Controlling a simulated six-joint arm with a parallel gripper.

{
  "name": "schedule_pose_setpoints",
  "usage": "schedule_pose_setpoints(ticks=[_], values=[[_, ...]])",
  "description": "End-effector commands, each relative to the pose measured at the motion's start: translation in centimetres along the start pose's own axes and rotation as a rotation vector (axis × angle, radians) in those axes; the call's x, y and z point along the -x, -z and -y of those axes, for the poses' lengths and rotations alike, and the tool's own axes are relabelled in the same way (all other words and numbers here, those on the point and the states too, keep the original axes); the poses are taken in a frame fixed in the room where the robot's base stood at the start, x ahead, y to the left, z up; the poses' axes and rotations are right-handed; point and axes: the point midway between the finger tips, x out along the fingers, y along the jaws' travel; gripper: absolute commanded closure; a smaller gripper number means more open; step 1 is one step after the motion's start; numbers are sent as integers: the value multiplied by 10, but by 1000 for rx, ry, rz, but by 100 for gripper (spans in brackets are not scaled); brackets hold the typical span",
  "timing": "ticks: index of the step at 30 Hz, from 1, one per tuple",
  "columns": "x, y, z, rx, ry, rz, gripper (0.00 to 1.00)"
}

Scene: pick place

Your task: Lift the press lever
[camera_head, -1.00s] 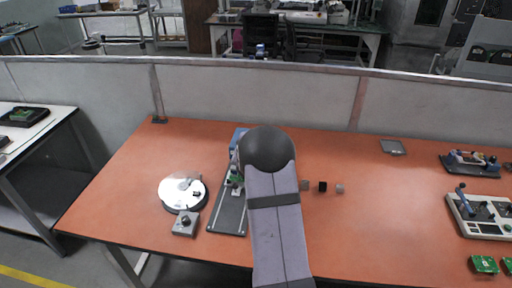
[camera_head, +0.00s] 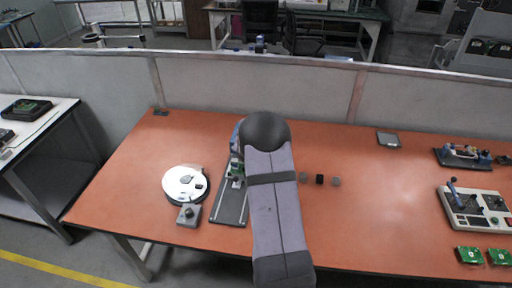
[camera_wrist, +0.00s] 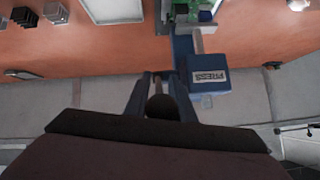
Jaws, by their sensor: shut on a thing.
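The press is a blue device with a "PRESS" label on its head (camera_wrist: 208,76) in the wrist view. In the head view its blue body (camera_head: 236,136) and dark base plate (camera_head: 230,205) show at the left of my arm, which hides the rest. My gripper (camera_wrist: 160,80) is in the wrist view beside the press head, shut on the lever. The lever's dark round knob (camera_wrist: 162,107) sits between the fingers, with a thin shaft leading from it. My gripper is hidden behind my arm in the head view. A green part (camera_head: 237,168) is at the press.
A white round turntable (camera_head: 185,183) and a grey knob box (camera_head: 189,214) are left of the press. Several small cubes (camera_head: 319,179) lie to the right. A joystick panel (camera_head: 472,208) and green boards (camera_head: 470,255) are far right.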

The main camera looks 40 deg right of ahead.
Motion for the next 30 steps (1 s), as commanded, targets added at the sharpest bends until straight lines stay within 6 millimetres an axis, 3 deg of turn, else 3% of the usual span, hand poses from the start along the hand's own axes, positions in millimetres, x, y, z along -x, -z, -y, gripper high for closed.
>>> schedule_pose_setpoints(ticks=[1, 27, 28, 30], values=[[1, 7, 2, -1, 3, -16, 100], [1, 8, 2, -1, 3, -16, 100], [1, 8, 2, -1, 3, -16, 73], [1, 7, 2, 0, 3, -14, 71]])
